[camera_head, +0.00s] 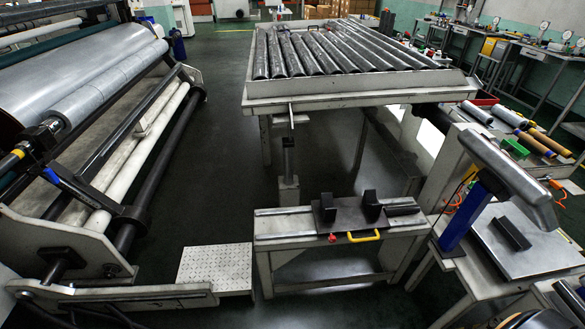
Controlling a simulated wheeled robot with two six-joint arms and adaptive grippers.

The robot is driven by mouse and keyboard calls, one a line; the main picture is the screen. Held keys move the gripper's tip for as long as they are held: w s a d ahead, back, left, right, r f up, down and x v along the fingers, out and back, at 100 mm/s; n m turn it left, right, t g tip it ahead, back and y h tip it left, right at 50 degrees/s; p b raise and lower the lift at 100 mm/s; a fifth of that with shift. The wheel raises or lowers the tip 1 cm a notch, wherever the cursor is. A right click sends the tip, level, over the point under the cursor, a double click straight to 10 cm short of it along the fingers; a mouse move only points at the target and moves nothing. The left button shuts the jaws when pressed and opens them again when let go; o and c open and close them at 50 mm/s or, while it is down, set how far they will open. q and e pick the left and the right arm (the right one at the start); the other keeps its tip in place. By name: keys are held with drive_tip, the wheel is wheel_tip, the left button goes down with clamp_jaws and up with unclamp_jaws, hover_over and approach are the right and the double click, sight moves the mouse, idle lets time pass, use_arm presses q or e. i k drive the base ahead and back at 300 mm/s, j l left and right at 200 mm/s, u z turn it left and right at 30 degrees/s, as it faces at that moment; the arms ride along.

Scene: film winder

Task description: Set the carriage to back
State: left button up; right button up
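What looks like the carriage (345,225) is a dark plate on the low white bench at the centre of the head view. Two upright black blocks (371,205) stand on it, one at the left and one at the right. A yellow handle (363,237) sticks out at its front edge, with a small red knob (332,237) to the left of the handle. Neither of my grippers is in view, and nothing touches the carriage.
The low bench (285,226) has bare top at its left end. A short dark cylinder (402,209) lies right of the carriage. A roller table (350,85) stands behind, a large film winder (80,80) at left. A grey device on a blue post (460,220) stands at right.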

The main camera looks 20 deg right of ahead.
sight(349, 216)
drive_tip(key=z, duration=1.3)
